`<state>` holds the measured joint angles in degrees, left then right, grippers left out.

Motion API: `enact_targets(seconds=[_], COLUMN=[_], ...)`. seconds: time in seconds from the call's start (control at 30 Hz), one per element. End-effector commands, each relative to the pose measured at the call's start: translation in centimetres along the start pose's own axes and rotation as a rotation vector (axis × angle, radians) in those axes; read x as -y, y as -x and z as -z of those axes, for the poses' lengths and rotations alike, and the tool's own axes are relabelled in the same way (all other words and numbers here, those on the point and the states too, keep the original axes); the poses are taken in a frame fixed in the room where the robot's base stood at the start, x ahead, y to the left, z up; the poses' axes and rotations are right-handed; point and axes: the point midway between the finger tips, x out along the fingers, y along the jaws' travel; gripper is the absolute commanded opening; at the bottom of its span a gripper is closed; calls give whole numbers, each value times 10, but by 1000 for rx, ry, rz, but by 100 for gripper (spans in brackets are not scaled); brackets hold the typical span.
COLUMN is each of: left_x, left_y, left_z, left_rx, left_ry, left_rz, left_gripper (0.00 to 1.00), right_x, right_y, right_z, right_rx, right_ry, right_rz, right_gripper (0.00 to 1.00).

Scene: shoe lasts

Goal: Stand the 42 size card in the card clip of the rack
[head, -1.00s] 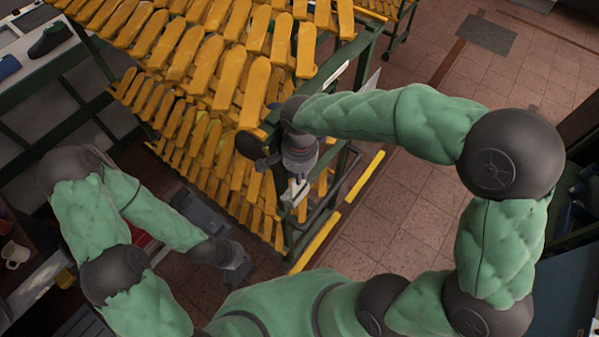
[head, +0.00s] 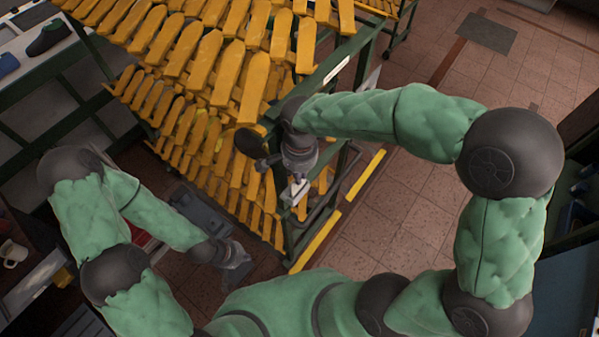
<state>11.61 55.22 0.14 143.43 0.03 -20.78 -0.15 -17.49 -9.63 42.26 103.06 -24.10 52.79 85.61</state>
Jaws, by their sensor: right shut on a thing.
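The green-framed rack (head: 357,75) stands in the middle, filled with rows of yellow-orange shoe lasts. My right gripper (head: 299,184) points down at the rack's near right end. It is shut on a small white piece, which looks like the size card (head: 299,190); its number cannot be read. The card is close to the rack's end frame, but I cannot tell whether it touches anything. The card clip cannot be made out. My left gripper (head: 238,264) hangs low in front of the rack, apart from it; its fingers are too dark and small to judge.
A bench (head: 60,65) with dark shoes is at the upper left. A white mug (head: 14,253) is at the left edge. Yellow floor strips (head: 366,174) run beside the rack. The tiled floor to the right is clear up to dark shelving (head: 580,190).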

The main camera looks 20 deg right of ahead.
Motion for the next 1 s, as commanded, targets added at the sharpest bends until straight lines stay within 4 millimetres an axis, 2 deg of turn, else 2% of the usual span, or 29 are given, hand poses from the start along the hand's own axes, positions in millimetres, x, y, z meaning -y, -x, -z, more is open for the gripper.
enact_targets(seconds=[0.53, 1.0], left_x=[4, 4], left_y=[-11, -12], left_z=[0, 0], left_rx=[0, 0], left_ry=[0, 0], left_rz=[0, 0], left_gripper=[0, 0], right_x=[0, 0], right_y=[-14, -14], right_z=[0, 0], right_rx=[0, 0], right_ry=[0, 0], right_rz=[0, 0], right_gripper=[0, 0])
